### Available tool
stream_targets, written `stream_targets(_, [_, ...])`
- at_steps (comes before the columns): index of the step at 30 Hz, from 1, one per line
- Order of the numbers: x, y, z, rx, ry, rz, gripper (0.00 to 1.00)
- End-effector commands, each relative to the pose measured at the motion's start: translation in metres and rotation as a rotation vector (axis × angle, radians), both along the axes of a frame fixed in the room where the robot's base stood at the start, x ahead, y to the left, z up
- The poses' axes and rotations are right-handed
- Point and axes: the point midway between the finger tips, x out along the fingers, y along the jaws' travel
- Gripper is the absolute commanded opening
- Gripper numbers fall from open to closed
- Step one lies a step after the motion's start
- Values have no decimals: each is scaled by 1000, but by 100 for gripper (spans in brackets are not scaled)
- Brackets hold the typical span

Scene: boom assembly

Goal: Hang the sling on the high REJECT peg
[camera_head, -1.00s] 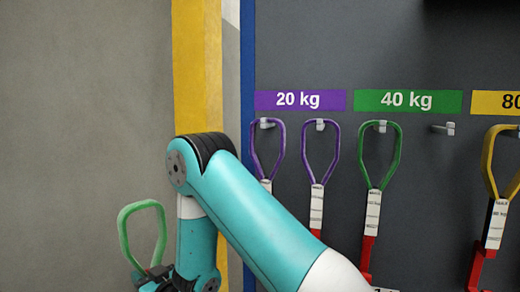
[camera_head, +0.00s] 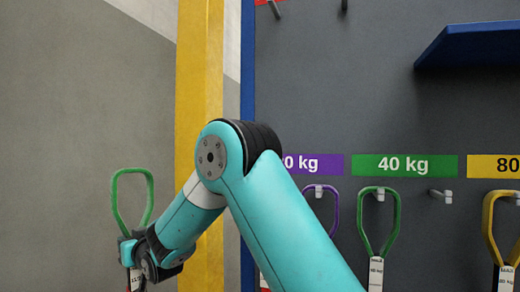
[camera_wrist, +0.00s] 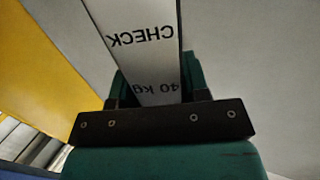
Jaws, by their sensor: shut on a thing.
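The green sling shows its loop (camera_head: 115,200) standing up from my gripper (camera_head: 128,252) at the lower left of the head view. In the wrist view its white tag (camera_wrist: 140,40) reads "CHECK" and "40 kg", upside down, between the fingers of my gripper (camera_wrist: 155,88). My gripper is shut on the sling, off to the left of the board. Two grey pegs, one (camera_head: 275,9) at upper middle and one (camera_head: 344,4) to its right, stick out high on the board. A red label (camera_head: 266,2) is cut off at the top edge, so no REJECT lettering is readable.
A yellow post (camera_head: 200,80) and blue board edge (camera_head: 248,80) stand between the sling and the board (camera_head: 340,90). A blue shelf (camera_head: 475,45) juts out at upper right. A purple sling (camera_head: 335,210), green sling (camera_head: 396,220) and yellow sling (camera_head: 487,220) hang below weight labels; one peg (camera_head: 441,195) is empty.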

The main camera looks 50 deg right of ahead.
Motion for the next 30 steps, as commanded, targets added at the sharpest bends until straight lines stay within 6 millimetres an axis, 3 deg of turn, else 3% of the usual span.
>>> stream_targets(1, [4,-5,34,-1,-12,-23,0])
stream_targets(7, [7,-32,120,3,8,-143,0])
stream_targets(14, [-10,-65,219,11,29,-303,0])
stream_targets(23, [-61,-108,337,25,57,-516,0])
stream_targets(30, [-124,-139,420,40,79,-675,0])
